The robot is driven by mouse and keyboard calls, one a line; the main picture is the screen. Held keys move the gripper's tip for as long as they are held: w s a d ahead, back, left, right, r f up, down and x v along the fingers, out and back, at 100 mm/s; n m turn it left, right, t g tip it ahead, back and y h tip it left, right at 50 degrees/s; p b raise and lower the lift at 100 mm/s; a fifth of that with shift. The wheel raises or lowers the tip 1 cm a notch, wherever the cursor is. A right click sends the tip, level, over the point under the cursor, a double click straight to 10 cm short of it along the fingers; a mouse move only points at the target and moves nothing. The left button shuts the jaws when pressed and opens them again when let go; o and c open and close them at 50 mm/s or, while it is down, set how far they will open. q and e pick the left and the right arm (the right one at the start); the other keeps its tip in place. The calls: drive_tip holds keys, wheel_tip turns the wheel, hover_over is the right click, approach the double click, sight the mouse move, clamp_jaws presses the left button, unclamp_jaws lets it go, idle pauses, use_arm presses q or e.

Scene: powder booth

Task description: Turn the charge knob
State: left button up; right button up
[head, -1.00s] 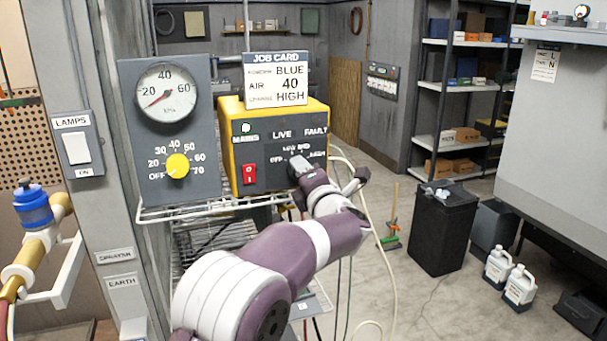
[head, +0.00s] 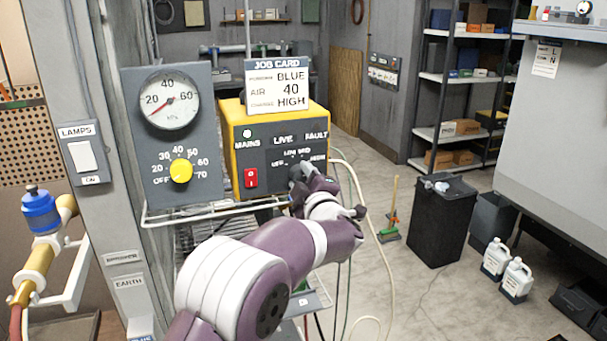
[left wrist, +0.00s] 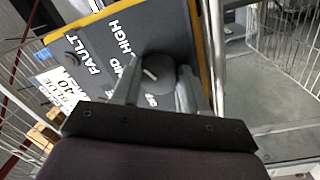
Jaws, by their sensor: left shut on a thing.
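The charge knob is a dark round knob on the dark front panel of the yellow powder unit (head: 232,120), below the LIVE and FAULT labels. The left wrist view shows the knob (left wrist: 156,72) with a short white mark; the labels HIGH, MID and OFF show around it. I cannot tell exactly which label the mark meets. My left gripper (head: 298,174) is at the knob and is shut on it, one finger on each side, as the left wrist view shows (left wrist: 158,88). In the head view the gripper mostly hides the knob. The job card (head: 278,86) reads BLUE, AIR 40, HIGH. My right gripper is not in view.
Left of the unit is a grey panel with a gauge (head: 169,100) and a yellow knob (head: 181,171). A red switch (head: 251,178) sits on the unit's front. A wire shelf (head: 165,217) runs below. A pale hose (head: 372,220) hangs right of my arm.

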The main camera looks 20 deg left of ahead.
use_arm(q)
drive_tip(key=shift+r+m, duration=0.1)
drive_tip(key=shift+m, duration=0.5)
drive_tip(key=o, duration=0.8)
drive_tip(key=shift+o, duration=1.3)
drive_tip(key=shift+a, duration=0.1)
drive_tip(key=b+v, duration=0.4)
drive_tip(key=v, duration=0.8)
drive_tip(key=shift+s, duration=0.25)
